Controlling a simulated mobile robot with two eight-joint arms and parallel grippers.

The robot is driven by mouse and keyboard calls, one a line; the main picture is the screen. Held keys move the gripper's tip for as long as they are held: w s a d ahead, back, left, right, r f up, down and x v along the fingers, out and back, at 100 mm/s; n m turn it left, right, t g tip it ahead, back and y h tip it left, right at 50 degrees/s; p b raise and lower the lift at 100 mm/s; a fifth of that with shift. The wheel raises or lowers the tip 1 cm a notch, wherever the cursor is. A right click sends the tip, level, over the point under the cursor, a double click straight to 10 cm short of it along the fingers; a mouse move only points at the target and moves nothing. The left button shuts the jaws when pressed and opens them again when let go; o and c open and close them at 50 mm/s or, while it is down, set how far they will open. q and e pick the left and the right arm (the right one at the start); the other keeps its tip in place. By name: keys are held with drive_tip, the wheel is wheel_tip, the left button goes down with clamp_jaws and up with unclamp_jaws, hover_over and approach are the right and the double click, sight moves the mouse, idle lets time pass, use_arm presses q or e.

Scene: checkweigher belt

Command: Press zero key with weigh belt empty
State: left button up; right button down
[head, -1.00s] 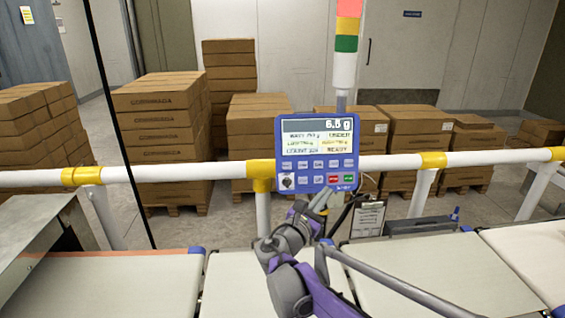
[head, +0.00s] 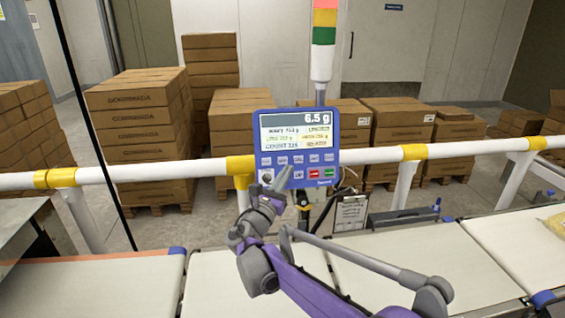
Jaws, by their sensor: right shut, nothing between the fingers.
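Key labels are too small to read. My right gripper (head: 281,180) is shut and empty, its tip in front of the panel's lower left keys and hiding some. I cannot tell whether it touches. The belt section (head: 210,290) below the panel shows no item, though my arm covers part. My left gripper is not in view.
A white rail (head: 385,155) with yellow joints crosses behind the belts. A yellow bag (head: 556,222) lies on the far right belt (head: 510,250). A clipboard (head: 350,213) hangs right of my gripper. A signal tower (head: 323,45) rises behind the panel. Stacked cartons (head: 135,120) stand beyond.

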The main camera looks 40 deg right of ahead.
sight(287, 158)
drive_tip(key=w+d+f, duration=0.2)
drive_tip(key=w+d, duration=0.1)
drive_tip(key=w, duration=0.2)
drive_tip(key=shift+w+d+b, duration=0.15)
drive_tip(key=shift+w+b, duration=0.15)
drive_tip(key=shift+w, duration=0.1)
drive_tip(key=shift+w, duration=0.15)
idle(1.7)
drive_tip(key=shift+w+d+f, duration=0.15)
drive_tip(key=shift+w+d, duration=0.05)
drive_tip(key=shift+w, duration=0.05)
drive_tip(key=shift+w+d+f, duration=0.1)
drive_tip(key=shift+w+d, duration=0.1)
drive_tip(key=shift+w, duration=0.1)
idle(0.7)
drive_tip(key=shift+s+a, duration=0.1)
drive_tip(key=shift+s, duration=0.05)
drive_tip(key=shift+s+a+r, duration=0.25)
drive_tip(key=shift+s+a, duration=0.05)
drive_tip(key=shift+s, duration=0.25)
idle(0.3)
drive_tip(key=s+a, duration=0.1)
drive_tip(key=s, duration=0.1)
drive_tip(key=s+a+r, duration=0.1)
drive_tip(key=s, duration=0.1)
drive_tip(key=shift+s+a+r, duration=0.1)
drive_tip(key=shift+a+r, duration=0.1)
